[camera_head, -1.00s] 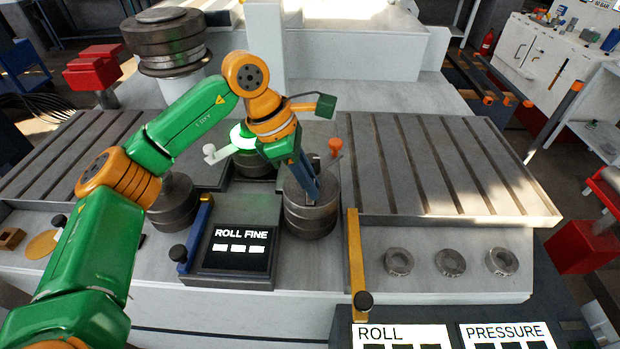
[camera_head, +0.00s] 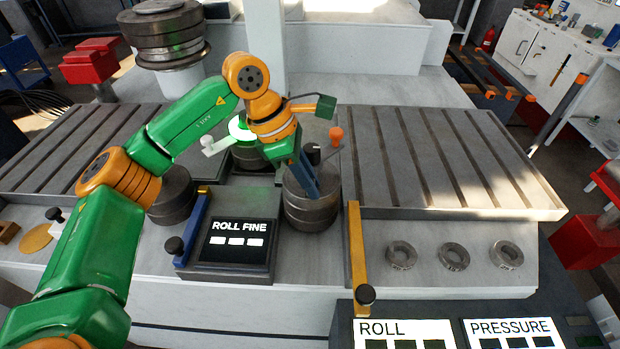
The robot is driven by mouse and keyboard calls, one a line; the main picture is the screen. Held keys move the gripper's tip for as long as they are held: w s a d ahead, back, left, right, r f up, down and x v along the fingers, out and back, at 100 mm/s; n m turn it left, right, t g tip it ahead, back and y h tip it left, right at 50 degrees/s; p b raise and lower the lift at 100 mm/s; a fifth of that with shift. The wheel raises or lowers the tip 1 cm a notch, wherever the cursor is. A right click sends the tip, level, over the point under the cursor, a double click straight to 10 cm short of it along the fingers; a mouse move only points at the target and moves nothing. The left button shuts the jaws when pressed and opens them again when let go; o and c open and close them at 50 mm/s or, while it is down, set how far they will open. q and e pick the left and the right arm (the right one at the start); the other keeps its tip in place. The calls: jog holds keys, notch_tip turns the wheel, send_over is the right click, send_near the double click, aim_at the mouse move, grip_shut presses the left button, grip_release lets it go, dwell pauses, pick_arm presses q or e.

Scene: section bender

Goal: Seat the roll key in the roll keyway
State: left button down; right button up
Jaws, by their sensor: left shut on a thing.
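My left gripper (camera_head: 311,190) points down at the front right steel roll (camera_head: 311,215), a dark grooved cylinder. Its blue fingers overlap the roll's top and front rim in the picture. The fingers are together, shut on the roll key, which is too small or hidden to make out. The roll keyway is also hidden, behind the fingers or on the roll's top. I cannot tell whether the key touches the roll. A short dark post (camera_head: 313,152) stands just behind the fingers. My right gripper is not in view.
A ROLL FINE panel (camera_head: 238,240) with a blue lever (camera_head: 196,220) stands left of the roll. A yellow lever (camera_head: 357,250) stands to the right. An orange-knobbed handle (camera_head: 336,134) rises behind. Several steel rings lie at front right. The slotted right table (camera_head: 450,165) is clear.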

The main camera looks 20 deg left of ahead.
pick_arm(q)
jog(key=c, duration=0.9)
grip_release()
jog(key=shift+f, duration=0.1)
jog(key=shift+o, duration=0.8)
jog(key=shift+s, duration=0.25)
jog(key=v, duration=0.7)
jog(key=shift+b, duration=0.45)
